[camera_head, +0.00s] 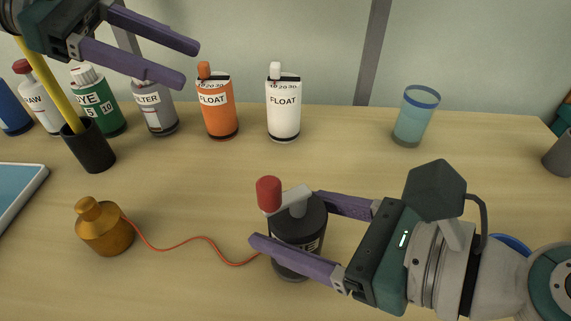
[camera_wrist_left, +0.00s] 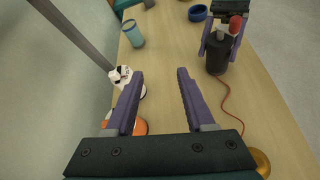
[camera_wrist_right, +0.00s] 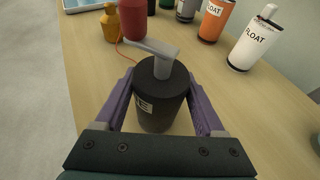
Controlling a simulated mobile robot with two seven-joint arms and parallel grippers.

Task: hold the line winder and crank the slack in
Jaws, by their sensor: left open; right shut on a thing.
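The line winder (camera_head: 300,222) is a dark cylinder with a grey crank arm (camera_head: 292,197) on top and a red knob (camera_head: 268,194). It stands upright on the table; its label is partly hidden by a finger. My right gripper (camera_head: 283,222) is shut on its body, one finger on each side, as the right wrist view (camera_wrist_right: 160,108) also shows. A thin red line (camera_head: 190,240) runs in a slack curve from the winder to a brass weight (camera_head: 104,230) at the left. My left gripper (camera_head: 190,65) is open and empty, raised above the bottles at the back left.
An orange float bottle (camera_head: 217,115), a white float bottle (camera_head: 284,118), a filter bottle (camera_head: 157,112) and a green dye bottle (camera_head: 100,108) stand along the back. A black cup (camera_head: 90,150) holds a yellow stick. A blue glass (camera_head: 414,120) stands back right. The table's middle is clear.

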